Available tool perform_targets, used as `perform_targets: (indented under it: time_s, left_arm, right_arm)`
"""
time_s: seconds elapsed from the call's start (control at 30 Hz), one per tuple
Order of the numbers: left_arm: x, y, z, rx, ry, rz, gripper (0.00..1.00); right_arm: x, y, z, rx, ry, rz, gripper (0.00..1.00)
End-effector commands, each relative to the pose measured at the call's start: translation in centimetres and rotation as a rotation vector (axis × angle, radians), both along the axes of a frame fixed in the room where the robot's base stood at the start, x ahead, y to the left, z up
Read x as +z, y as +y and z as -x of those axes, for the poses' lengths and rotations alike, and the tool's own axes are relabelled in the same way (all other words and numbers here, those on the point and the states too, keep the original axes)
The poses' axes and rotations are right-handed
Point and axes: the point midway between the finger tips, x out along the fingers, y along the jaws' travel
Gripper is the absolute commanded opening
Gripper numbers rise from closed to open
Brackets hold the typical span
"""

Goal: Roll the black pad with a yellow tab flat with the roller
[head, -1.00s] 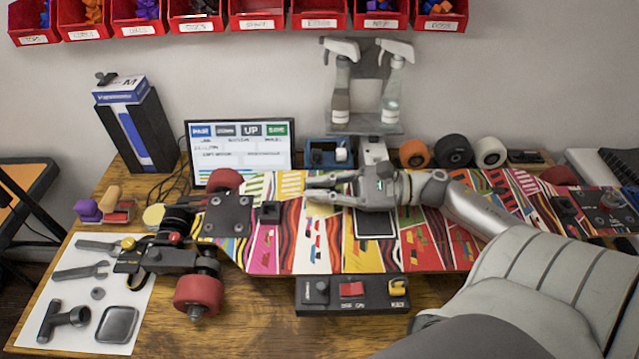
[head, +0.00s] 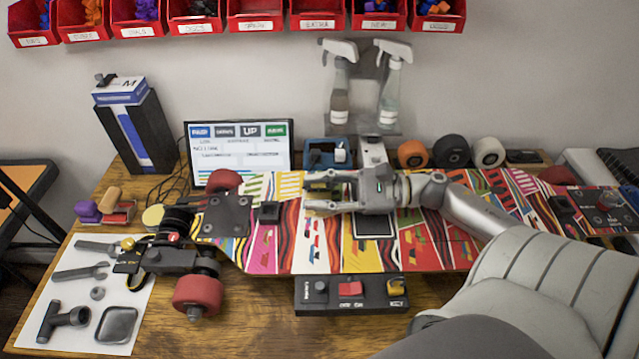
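My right gripper (head: 306,190) is over the left middle of the patterned skateboard deck (head: 300,255), its fingers pointing left and spread apart. A small dark patch with a yellow edge (head: 322,187) shows between the fingers; it may be the black pad with a yellow tab, partly hidden by them. I cannot tell whether the fingers touch it. A black panel with a light border (head: 375,224) lies on the deck just below the gripper. I cannot pick out the roller with certainty. My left gripper is not in view.
A blue holder (head: 314,157) and two spray bottles (head: 340,95) stand behind the deck. Several wheels (head: 453,151) are at the back right. A switch box (head: 350,296) sits at the front. Tools lie on a white sheet (head: 120,345) at left.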

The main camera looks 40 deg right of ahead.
Motion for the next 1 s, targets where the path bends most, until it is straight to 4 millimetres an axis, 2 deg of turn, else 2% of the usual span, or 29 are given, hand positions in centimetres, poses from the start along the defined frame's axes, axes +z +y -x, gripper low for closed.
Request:
perform_targets:
  time_s: [0.07,0.53,1.0]
  left_arm:
    - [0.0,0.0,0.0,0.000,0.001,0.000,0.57]
    - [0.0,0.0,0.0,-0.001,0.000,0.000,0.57]
    - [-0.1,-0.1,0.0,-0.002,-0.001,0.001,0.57]
  right_arm:
    - [-0.3,-0.1,-0.1,-0.005,0.005,0.002,0.43]
    - [-0.2,-0.3,0.0,-0.007,0.003,0.003,0.43]
    - [-0.2,-3.0,1.8,-0.012,0.003,0.002,0.43]
